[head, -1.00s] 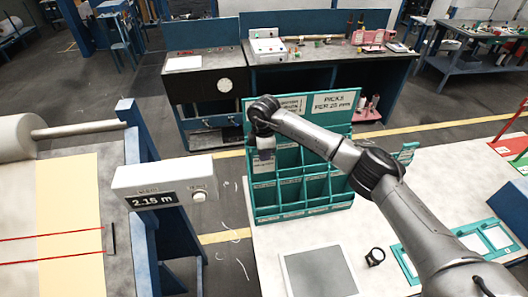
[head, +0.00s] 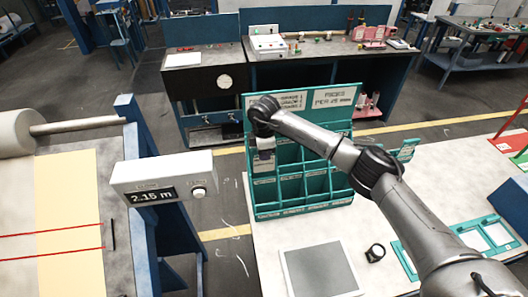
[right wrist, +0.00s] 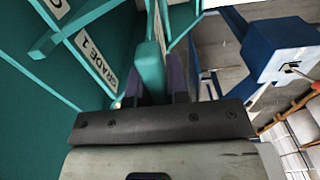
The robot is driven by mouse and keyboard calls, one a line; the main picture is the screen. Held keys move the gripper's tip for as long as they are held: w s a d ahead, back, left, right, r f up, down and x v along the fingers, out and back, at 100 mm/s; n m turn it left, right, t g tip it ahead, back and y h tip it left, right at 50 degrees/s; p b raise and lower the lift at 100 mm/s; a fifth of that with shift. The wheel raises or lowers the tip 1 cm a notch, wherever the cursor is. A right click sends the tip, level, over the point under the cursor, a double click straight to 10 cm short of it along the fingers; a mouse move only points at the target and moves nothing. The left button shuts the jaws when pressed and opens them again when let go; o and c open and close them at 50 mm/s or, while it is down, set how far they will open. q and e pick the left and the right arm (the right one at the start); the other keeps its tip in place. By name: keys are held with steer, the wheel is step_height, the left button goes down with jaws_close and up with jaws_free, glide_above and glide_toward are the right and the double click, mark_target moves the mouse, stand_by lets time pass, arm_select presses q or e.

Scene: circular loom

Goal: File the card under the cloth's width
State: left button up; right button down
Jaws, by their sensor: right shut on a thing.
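The teal card rack (head: 300,207) stands on the white table, with rows of open compartments and header signs. The right-hand sign reads PICKS PER 25 mm. My right gripper (head: 264,163) points down at the rack's upper left compartments. In the right wrist view its dark fingers (right wrist: 160,85) are closed about a teal piece (right wrist: 152,70). I cannot tell whether that is the card or a rack wall. A GRADE 1 label (right wrist: 97,62) shows on the rack beside the fingers. The length display (head: 153,197) reads 2.15 m beside the cloth (head: 68,215). My left gripper is not in view.
A teal tray (head: 457,231) with white panels lies to the right. Blue benches (head: 330,85) stand behind the rack. My right arm crosses above the table.

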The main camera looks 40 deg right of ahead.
mark_target(264, 172)
steer(key=shift+f, duration=0.2)
steer(key=shift+f+b, duration=0.35)
steer(key=shift+f, duration=0.25)
steer(key=shift+f+b, duration=0.55)
steer(key=shift+f, duration=0.85)
steer(key=c, duration=1)
jaws_free()
steer(key=shift+r, duration=0.1)
steer(key=shift+r, duration=0.3)
step_height(264, 172, up, 13)
steer(key=shift+b, duration=0.8)
